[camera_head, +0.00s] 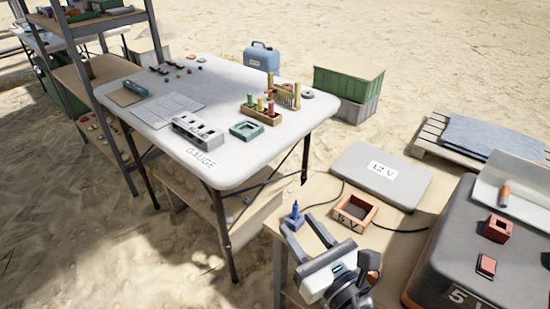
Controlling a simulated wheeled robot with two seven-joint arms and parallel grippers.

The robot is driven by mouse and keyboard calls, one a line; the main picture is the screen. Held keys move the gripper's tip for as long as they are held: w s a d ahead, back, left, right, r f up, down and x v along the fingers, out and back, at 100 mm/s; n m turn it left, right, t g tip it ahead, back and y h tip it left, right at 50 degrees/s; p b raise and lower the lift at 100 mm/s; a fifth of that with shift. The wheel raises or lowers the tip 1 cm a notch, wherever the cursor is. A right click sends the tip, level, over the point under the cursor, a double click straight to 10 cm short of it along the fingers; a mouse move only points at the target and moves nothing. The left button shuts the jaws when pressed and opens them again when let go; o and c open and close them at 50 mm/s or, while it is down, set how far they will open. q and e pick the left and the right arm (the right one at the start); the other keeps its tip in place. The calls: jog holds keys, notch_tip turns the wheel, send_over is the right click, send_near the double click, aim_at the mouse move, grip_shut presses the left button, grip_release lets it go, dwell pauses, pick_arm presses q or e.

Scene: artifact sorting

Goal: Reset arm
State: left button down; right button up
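My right gripper (297,225) is at the lower middle, over the left part of the wooden table at the front. Its two grey fingers are spread apart, pointing up and left in the picture. Nothing shows held between them. A small blue plug-like piece (293,216) with a dark cable appears just beyond the fingertips; I cannot tell whether they touch it. My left gripper is not in view.
The wooden table holds an orange-brown frame (355,212) and a grey "12 V" box (380,176). A dark case (480,262) marked 51 stands at right. The white table (225,170) behind holds a peg rack (263,113) and a gauge block (198,131). Sand lies between.

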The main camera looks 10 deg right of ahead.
pick_arm(q)
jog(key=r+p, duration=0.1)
jog(key=p, duration=0.1)
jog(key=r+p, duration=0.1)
jog(key=p, duration=0.2)
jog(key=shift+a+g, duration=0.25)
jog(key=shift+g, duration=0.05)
pick_arm(e)
jog(key=s+f+n+g+h, duration=0.1)
jog(key=s+f+n+g, duration=0.2)
jog(key=n, duration=1.4)
jog(key=s+d+f+n+g+h, duration=0.1)
jog(key=s+f+n+g, duration=0.3)
jog(key=n, duration=1.3)
jog(key=shift+s+d+f, duration=0.3)
jog(key=shift+s+f, duration=0.3)
jog(key=shift+s, duration=0.2)
